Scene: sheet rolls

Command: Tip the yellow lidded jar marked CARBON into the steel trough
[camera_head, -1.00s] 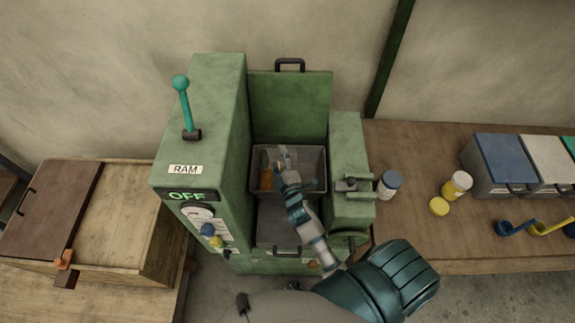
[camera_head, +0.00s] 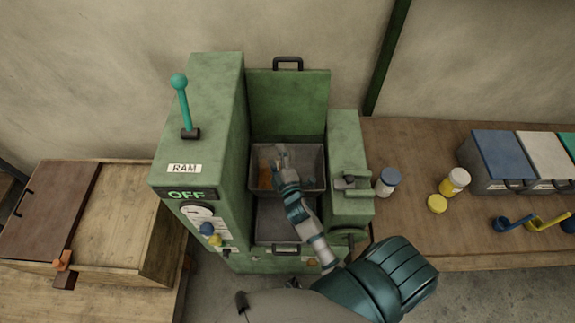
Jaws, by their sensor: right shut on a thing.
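The steel trough (camera_head: 314,180) is the grey open box inside the green press, with orange-brown material (camera_head: 264,176) in its left part. My right gripper (camera_head: 279,155) is over the trough, reaching in from the lower right. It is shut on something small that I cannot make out. My left gripper is out of view.
The press has a raised green lid (camera_head: 288,103), a teal lever (camera_head: 183,103) and a display reading OFF. Bins (camera_head: 486,181) and scoops (camera_head: 512,224) are further right. A wooden chest (camera_head: 125,213) is at the left.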

